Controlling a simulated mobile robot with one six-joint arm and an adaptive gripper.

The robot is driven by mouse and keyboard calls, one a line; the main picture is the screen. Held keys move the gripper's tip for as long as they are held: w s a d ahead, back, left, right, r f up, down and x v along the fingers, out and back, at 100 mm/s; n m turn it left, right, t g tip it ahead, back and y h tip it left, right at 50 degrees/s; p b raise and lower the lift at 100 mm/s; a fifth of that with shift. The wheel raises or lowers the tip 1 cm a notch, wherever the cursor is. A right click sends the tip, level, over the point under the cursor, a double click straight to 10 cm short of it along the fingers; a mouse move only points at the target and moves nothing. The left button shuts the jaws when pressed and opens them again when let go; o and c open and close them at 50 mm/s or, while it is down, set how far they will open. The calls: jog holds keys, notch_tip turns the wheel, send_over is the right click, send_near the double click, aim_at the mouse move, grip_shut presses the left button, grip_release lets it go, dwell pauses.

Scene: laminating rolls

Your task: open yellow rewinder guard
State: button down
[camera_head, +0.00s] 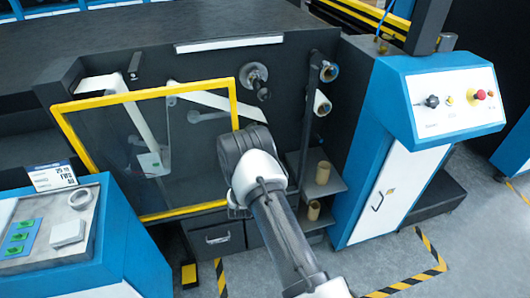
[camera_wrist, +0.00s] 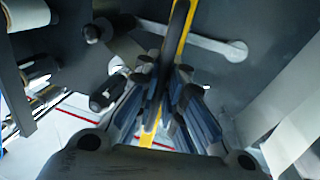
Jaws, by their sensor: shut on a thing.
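The rewinder guard (camera_head: 140,94) is a clear panel in a yellow frame on the front of the dark machine, left of centre in the head view. Its yellow bar (camera_wrist: 184,42) runs down through the wrist view. My gripper (camera_wrist: 172,88) is shut on this bar, with the fingers on both sides of it. In the head view, my wrist covers the lower right side of the guard and hides the fingers. Rollers and pale film show through the panel. I cannot tell whether the guard stands away from the machine.
A blue control cabinet (camera_head: 381,130) with a white door stands at right. A blue console (camera_head: 118,255) with green buttons stands at lower left. Rollers (camera_head: 322,103) and small shelves with cardboard cores (camera_head: 322,172) are right of my arm. Grey floor with striped tape shows below.

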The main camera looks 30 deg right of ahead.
jog(key=w+a+b, duration=0.1)
jog(key=a, duration=0.4)
jog(key=w+a+b, duration=0.1)
jog(key=a+b, duration=0.1)
jog(key=a, duration=0.4)
jog(key=w+a+b, duration=0.2)
jog(key=a, duration=0.4)
jog(key=shift+a+f, duration=0.15)
jog(key=shift+f, duration=0.05)
jog(key=c, duration=1.7)
grip_release()
jog(key=shift+r, duration=0.2)
jog(key=v, duration=1.2)
